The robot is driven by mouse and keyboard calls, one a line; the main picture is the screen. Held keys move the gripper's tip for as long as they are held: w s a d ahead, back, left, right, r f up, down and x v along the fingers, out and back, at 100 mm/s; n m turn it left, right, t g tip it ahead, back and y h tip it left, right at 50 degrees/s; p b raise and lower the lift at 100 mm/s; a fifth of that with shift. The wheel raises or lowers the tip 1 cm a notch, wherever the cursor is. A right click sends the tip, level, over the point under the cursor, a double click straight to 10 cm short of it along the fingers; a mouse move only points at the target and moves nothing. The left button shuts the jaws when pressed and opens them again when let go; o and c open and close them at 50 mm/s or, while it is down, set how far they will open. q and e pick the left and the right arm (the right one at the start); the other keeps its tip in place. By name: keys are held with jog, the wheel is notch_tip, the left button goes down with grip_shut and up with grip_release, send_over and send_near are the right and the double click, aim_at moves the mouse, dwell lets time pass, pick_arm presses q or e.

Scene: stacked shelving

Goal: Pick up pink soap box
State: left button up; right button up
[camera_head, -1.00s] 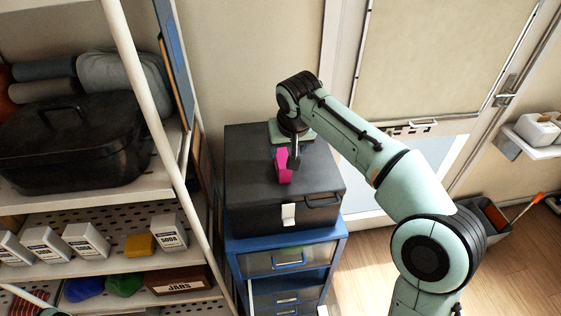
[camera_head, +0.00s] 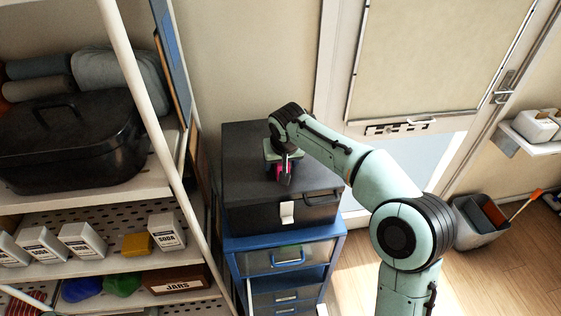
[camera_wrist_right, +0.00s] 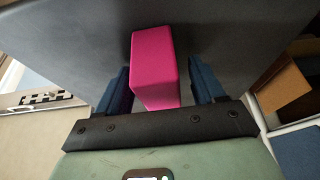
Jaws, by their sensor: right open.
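The pink soap box (camera_wrist_right: 158,62) stands on the top of the black case (camera_wrist_right: 75,25) in the right wrist view. It sits between the two dark blue fingers of my right gripper (camera_wrist_right: 160,85), with a gap visible on each side. In the head view only a little of the pink soap box (camera_head: 279,169) shows; my right gripper (camera_head: 284,176) hides most of it. The right gripper is open around the box. My left gripper is not clearly visible in the head view.
The black case (camera_head: 245,205) rests on a blue drawer cabinet (camera_head: 240,243). White shelving (camera_head: 100,208) with soda boxes (camera_head: 80,240) and a black roasting pan (camera_head: 70,150) stands to the left. A door (camera_head: 420,60) is behind right. A grey bin (camera_head: 480,225) is on the floor.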

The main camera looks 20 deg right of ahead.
jog(key=c, duration=1.1)
